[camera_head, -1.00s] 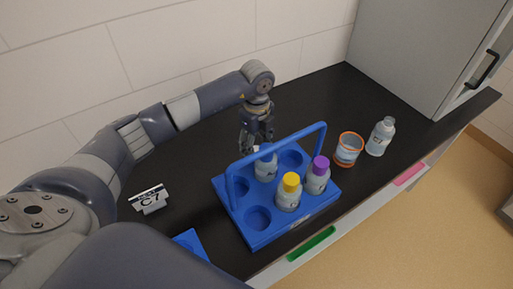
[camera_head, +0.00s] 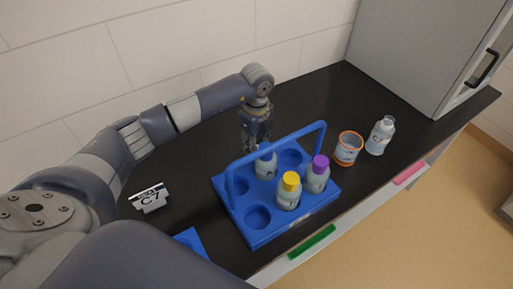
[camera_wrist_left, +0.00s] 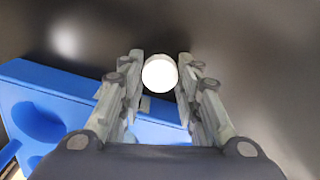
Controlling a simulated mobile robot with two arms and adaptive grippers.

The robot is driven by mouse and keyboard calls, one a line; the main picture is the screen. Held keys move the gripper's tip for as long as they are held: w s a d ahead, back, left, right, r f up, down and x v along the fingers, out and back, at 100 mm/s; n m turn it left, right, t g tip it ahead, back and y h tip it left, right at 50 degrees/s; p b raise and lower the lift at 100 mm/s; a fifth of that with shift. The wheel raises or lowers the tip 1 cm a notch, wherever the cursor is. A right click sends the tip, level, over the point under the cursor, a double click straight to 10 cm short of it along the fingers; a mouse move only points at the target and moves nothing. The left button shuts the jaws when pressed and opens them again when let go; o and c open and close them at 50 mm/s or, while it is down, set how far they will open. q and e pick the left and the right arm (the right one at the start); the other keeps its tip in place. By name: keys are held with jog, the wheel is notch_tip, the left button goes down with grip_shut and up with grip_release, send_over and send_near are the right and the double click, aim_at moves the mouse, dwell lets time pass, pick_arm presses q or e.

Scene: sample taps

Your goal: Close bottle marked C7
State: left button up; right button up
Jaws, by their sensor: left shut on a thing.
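A small stand sign reading C7 (camera_head: 150,198) is on the black counter at the left. Bottle labels are too small to read. My left gripper (camera_head: 257,146) points down at the rack's back edge. In the left wrist view it (camera_wrist_left: 160,80) is shut on a round white cap (camera_wrist_left: 160,74), seen against the dark counter beside the rack. My right gripper is out of view.
An orange-rimmed beaker (camera_head: 348,148) and a clear-topped bottle (camera_head: 381,136) stand right of the rack. The blue handle (camera_head: 290,142) arches over the rack close to my gripper. A grey cabinet (camera_head: 420,50) stands at the back right. Counter behind the rack is clear.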

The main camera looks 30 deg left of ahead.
pick_arm(q)
notch_tip(320, 180, up, 10)
jog(key=b, duration=0.2)
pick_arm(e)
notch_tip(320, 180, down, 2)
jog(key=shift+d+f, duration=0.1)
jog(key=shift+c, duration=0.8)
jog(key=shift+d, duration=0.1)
